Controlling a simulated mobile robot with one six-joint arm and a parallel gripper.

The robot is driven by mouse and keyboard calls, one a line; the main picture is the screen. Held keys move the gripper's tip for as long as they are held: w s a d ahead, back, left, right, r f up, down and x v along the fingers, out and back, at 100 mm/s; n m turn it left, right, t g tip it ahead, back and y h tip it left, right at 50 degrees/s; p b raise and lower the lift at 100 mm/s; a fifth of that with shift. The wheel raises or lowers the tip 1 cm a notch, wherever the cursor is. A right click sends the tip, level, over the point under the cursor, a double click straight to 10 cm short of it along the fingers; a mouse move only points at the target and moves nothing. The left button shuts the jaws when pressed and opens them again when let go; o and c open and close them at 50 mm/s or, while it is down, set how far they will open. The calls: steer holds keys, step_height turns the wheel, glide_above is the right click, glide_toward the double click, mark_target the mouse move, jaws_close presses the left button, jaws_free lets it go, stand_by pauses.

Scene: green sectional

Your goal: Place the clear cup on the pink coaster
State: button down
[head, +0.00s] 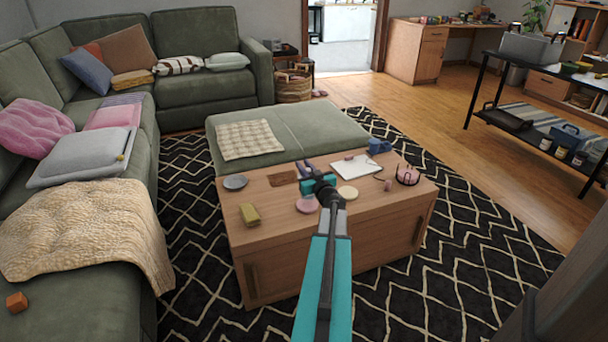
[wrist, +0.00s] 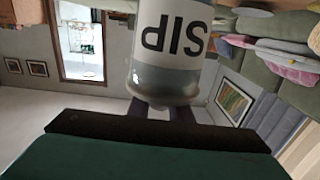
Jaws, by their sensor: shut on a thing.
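The clear cup (wrist: 166,78), with a pale band and dark "SIP" lettering, is in my gripper in the wrist view. The lettering and the room are both upside down there, so the cup looks upright. My gripper (head: 307,168) is shut on it, above the wooden coffee table (head: 270,250) in the head view. The cup cannot be made out clearly there. The pink coaster (head: 306,205) lies flat on the table, just nearer than my gripper and left of my arm.
A cream disc (head: 348,192) lies right of my arm, a grey disc (head: 235,182) at the left. A yellow-green block (head: 250,214), a white pad (head: 356,166) and a dark wire holder with a pink item (head: 407,175) are also on the table.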

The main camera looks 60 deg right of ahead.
steer(key=shift+w+d+f+b, duration=0.15)
steer(key=shift+f+b, duration=0.7)
steer(key=shift+f, duration=1)
steer(key=c, duration=1.6)
jaws_free()
steer(key=shift+v, duration=0.8)
steer(key=shift+p+v, duration=1.1)
steer(key=shift+v, duration=4.15)
steer(key=shift+w, duration=0.1)
